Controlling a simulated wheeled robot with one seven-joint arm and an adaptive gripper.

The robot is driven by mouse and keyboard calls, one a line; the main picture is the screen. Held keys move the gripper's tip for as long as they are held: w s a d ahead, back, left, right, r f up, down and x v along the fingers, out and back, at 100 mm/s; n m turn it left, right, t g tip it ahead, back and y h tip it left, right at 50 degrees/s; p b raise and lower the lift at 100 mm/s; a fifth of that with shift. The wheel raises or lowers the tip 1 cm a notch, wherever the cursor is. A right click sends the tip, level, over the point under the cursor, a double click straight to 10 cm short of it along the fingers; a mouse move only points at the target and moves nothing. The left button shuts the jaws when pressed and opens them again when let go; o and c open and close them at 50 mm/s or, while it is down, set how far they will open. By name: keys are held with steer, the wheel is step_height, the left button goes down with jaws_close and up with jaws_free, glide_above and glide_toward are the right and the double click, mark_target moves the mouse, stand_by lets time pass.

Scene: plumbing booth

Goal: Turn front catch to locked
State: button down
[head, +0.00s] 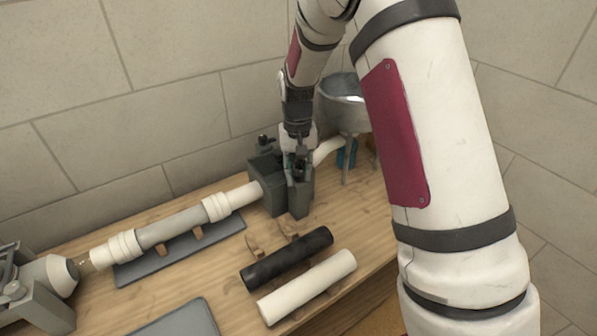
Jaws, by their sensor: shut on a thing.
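My gripper (299,150) points down at the top of a dark grey clamp block (265,185) on the wooden bench. It is shut on a small dark part at the front side of the block, which I take to be the front catch; the fingers mostly hide it, so its angle cannot be read. A second dark knob (264,142) stands up at the rear of the block, clear of my gripper. A white pipe (243,195) enters the block from the left.
A grey pipe with white couplings (170,228) lies left of the block, above a grey tray. A black tube (287,258) and a white tube (308,286) lie in front. A metal funnel-like bowl (342,88) stands behind right. Tiled walls close the back.

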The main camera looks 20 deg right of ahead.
mark_target(299, 172)
steer(key=shift+w+d+r, duration=0.1)
steer(key=shift+w+d, duration=0.2)
steer(key=c, duration=1.3)
jaws_free()
steer(key=shift+d, duration=0.1)
steer(key=shift+a, duration=0.2)
step_height(299, 172, up, 12)
steer(key=shift+f, duration=0.1)
